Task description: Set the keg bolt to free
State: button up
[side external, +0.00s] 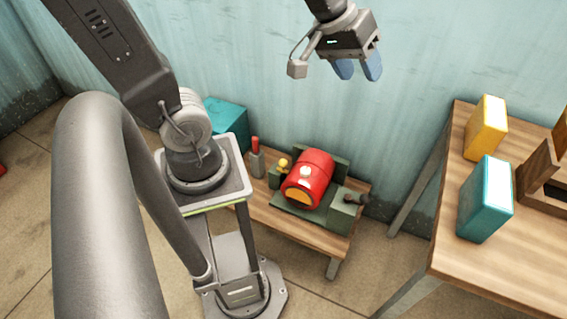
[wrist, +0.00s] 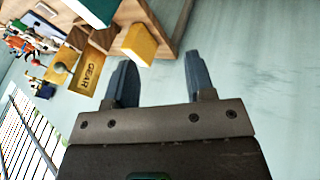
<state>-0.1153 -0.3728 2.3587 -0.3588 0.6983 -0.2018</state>
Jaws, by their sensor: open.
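A red keg (side external: 308,178) lies on a dark green cradle (side external: 292,217) on a low wooden bench. A green block with a dark knobbed handle (side external: 356,199) sits at the keg's right; I cannot tell for sure whether this is the bolt or which setting it is in. A yellow knob (side external: 283,162) is at the keg's left. My gripper (side external: 358,72) hangs high above and a little right of the keg, well apart from it. In the wrist view my gripper (wrist: 158,70) is open, with nothing between its fingers. The keg does not show there.
A grey holder with a red-topped item (side external: 256,155) stands at the bench's left, near a teal box (side external: 228,120). A taller table (side external: 470,262) at right carries yellow (side external: 486,128) and teal (side external: 485,198) boxes. A wall runs behind. The air between gripper and keg is clear.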

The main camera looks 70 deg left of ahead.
jog(key=w+a+f+n, duration=0.4)
jog(key=w+n, duration=0.1)
jog(key=w, duration=0.2)
jog(key=w+a+f+n, duration=0.3)
jog(key=w+a+n, duration=0.2)
jog(key=w+n, duration=0.15)
jog(key=w+a+f+n+y, duration=0.2)
jog(key=w+a+f+n, duration=0.3)
jog(key=a+f+n, duration=0.45)
jog(key=n+g+y, duration=0.2)
jog(key=n+g, duration=0.5)
jog(key=n, duration=0.9)
send_near(284, 161)
jog(key=f, duration=0.3)
jog(key=a+f, duration=0.1)
jog(key=f, duration=0.3)
jog(key=s+a+f, duration=0.1)
jog(key=f, duration=0.2)
jog(key=shift+f, duration=0.35)
